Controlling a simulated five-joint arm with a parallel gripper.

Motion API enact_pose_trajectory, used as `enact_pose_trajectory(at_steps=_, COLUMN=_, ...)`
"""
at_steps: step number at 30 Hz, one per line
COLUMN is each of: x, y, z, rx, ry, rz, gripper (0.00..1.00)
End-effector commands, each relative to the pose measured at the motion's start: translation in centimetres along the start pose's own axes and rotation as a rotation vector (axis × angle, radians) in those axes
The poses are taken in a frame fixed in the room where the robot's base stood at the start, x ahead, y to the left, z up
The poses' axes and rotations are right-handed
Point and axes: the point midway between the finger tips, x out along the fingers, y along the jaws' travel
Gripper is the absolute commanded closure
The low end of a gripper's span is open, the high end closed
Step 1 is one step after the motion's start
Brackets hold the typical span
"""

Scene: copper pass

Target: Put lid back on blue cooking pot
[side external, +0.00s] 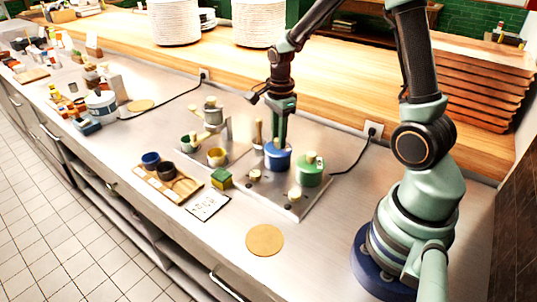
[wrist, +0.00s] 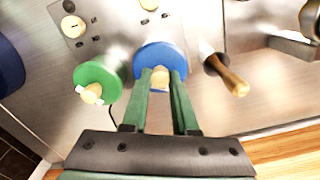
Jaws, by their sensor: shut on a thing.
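The blue cooking pot (side external: 277,163) stands on the steel cooktop, left of the green pot. In the wrist view a round blue lid (wrist: 158,54) with a pale wooden knob (wrist: 160,77) faces me. My gripper (side external: 280,142) points down over the blue pot. In the wrist view its two green fingers (wrist: 161,76) are shut on the lid's knob. The lid is at the pot's top. I cannot tell whether it rests on the rim or sits just above it. The lid hides the pot's inside.
A green lidded pot (side external: 309,174) stands close on the right. A wooden-handled tool (side external: 258,133) stands upright just left of the blue pot. Cooktop knobs (side external: 294,194) are in front. A round tan board (side external: 264,240) lies on the counter, with clear room around it.

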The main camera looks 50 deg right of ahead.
Motion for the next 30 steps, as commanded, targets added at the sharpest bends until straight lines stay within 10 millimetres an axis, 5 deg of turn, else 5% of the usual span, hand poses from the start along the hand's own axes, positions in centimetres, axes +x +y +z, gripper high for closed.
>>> enact_pose_trajectory(at_steps=14, x=0.02, y=-0.02, z=0.0, rx=0.0, ry=0.0, rz=0.0, gripper=1.0)
enact_pose_trajectory(at_steps=15, x=0.02, y=-0.02, z=0.0, rx=0.0, ry=0.0, rz=0.0, gripper=0.65)
enact_pose_trajectory(at_steps=17, x=0.02, y=-0.02, z=0.0, rx=0.0, ry=0.0, rz=0.0, gripper=0.42)
enact_pose_trajectory(at_steps=24, x=0.02, y=-0.01, z=0.0, rx=0.0, ry=0.0, rz=0.0, gripper=0.38)
enact_pose_trajectory(at_steps=27, x=0.02, y=-0.01, z=0.0, rx=0.0, ry=0.0, rz=0.0, gripper=0.08)
enact_pose_trajectory(at_steps=30, x=0.02, y=0.0, z=0.0, rx=0.0, ry=0.0, rz=0.0, gripper=0.08)
